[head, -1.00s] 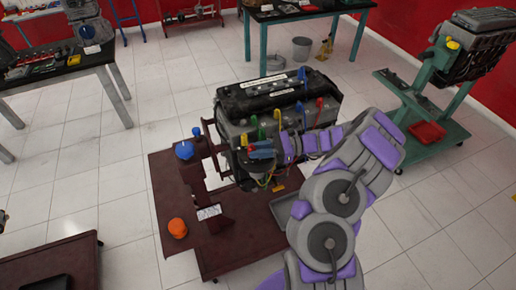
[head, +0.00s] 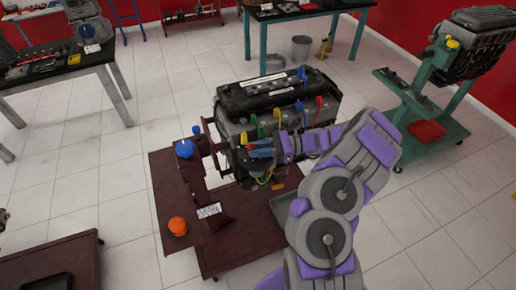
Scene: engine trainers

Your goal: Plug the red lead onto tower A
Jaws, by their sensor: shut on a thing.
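The engine (head: 285,110), grey with a black top, sits on a dark red wheeled stand. My gripper (head: 262,149) reaches in from the right to the engine's near face. It is shut on a small red piece, seemingly the red lead; its fingers hide most of it. Thin coloured wires hang just below. I cannot read which post is tower A.
The dark red stand (head: 250,235) carries a blue knob (head: 184,148), an orange knob (head: 177,226) and a white label. A grey tray lies at its right, partly behind my arm. Another engine on a green trolley (head: 430,125) stands at right. Tiled floor between is free.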

